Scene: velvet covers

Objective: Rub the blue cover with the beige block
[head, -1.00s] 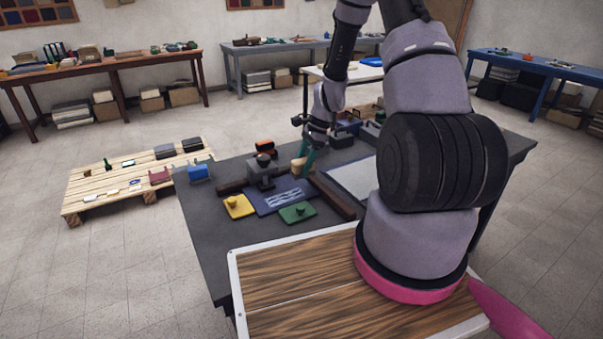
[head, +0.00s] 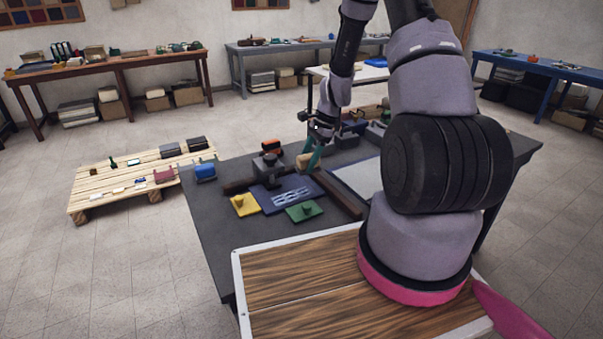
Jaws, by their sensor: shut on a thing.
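The blue cover (head: 268,200) lies flat on the dark table, with pale wavy streaks over its middle and right part. My gripper (head: 311,160) points down with teal fingers, just behind the cover's far right corner. It is shut on the beige block (head: 303,161), which shows at the left of the fingers. The block appears to be above the table, apart from the streaks; the exact gap to the cover cannot be told. Part of the block is hidden by the fingers.
A yellow piece (head: 244,205) and a green piece (head: 304,211), each with a knob, lie close to the cover. A dark bar (head: 338,196) runs along its right side. A grey block-like fixture (head: 267,167) stands behind it. The table's front left is clear.

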